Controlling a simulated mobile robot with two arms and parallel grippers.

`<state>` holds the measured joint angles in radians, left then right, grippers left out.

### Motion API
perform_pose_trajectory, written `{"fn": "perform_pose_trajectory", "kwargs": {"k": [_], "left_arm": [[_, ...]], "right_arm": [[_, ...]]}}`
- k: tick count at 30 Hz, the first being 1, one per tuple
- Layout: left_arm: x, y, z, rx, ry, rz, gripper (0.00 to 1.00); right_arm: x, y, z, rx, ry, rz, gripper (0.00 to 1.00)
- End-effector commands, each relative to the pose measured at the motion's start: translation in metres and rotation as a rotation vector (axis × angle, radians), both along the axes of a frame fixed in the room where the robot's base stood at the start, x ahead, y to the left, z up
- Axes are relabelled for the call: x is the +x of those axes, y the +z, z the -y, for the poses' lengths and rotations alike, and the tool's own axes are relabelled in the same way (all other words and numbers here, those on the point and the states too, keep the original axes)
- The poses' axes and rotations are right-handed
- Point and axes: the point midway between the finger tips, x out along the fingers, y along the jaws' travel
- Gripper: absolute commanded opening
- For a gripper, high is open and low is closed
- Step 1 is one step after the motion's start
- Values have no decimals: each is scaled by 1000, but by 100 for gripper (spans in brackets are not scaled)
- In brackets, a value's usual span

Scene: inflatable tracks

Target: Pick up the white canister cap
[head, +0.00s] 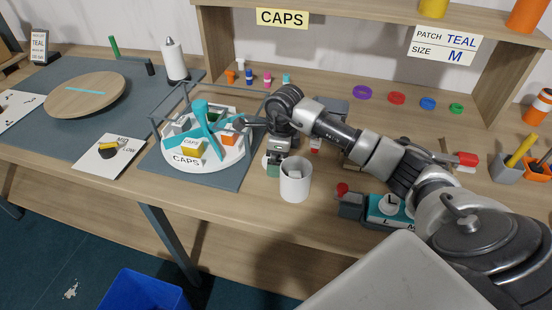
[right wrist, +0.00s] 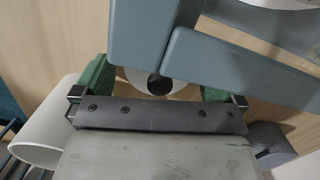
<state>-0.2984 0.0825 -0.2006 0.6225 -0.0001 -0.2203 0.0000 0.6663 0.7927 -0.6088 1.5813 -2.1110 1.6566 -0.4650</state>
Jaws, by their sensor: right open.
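My right gripper (head: 273,166) is open and points down at the table, just right of the caps carousel and behind the white cup. In the right wrist view its green finger pads (right wrist: 157,84) stand on either side of a white round piece (right wrist: 183,90) with a dark centre. This piece looks like the white canister cap, but the grey bars and gripper body partly cover it. I cannot tell whether the pads touch it. In the head view, only a sliver of white shows beside the fingers. My left gripper is not in view.
The white cup (head: 296,184) stands close in front of my right gripper and also shows in the right wrist view (right wrist: 42,130). The round carousel (head: 221,160) with its grey frame is close on the left. Small coloured caps lie behind. A teal block (head: 378,212) sits under my arm.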

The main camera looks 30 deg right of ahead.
Motion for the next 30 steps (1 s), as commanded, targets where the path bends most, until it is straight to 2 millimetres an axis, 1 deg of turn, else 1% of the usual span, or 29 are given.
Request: {"fn": "perform_pose_trajectory", "kwargs": {"k": [5,12,14,25,30], "left_arm": [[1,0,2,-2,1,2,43],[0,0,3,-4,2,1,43],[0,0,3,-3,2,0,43],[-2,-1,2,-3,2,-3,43],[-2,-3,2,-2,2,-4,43]], "right_arm": [[0,0,0,0,0,0,100],[0,0,0,0,0,0,63],[0,0,0,0,0,0,55],[0,1,0,0,0,0,55],[0,10,0,0,2,2,55]]}}
